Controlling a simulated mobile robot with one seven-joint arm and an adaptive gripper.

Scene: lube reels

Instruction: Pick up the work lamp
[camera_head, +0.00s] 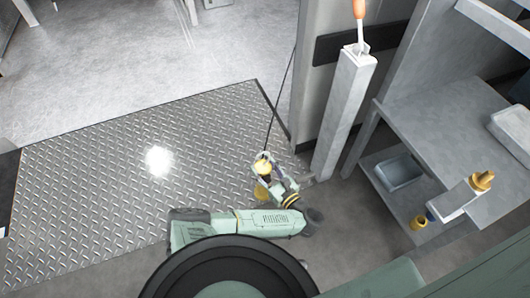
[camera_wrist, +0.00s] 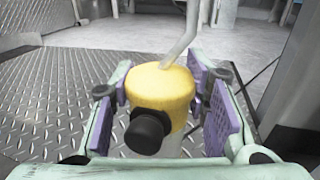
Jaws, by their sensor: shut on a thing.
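The work lamp (camera_wrist: 160,88) is a yellow rounded body with a black knob on its near side and a grey bent rod rising from its top. It sits between the purple pads of my gripper (camera_wrist: 166,108), which is shut on it. The lamp's lower end is hidden in the wrist view. I cannot tell whether it touches the floor.
A grey post (camera_head: 343,118) stands just right of my gripper. Further right is a grey workbench (camera_head: 440,115) with a blue-grey bin (camera_head: 399,171) on its lower shelf. A thin dark line (camera_head: 281,98) runs beside the wall column. The tread plate (camera_head: 110,190) to the left is clear.

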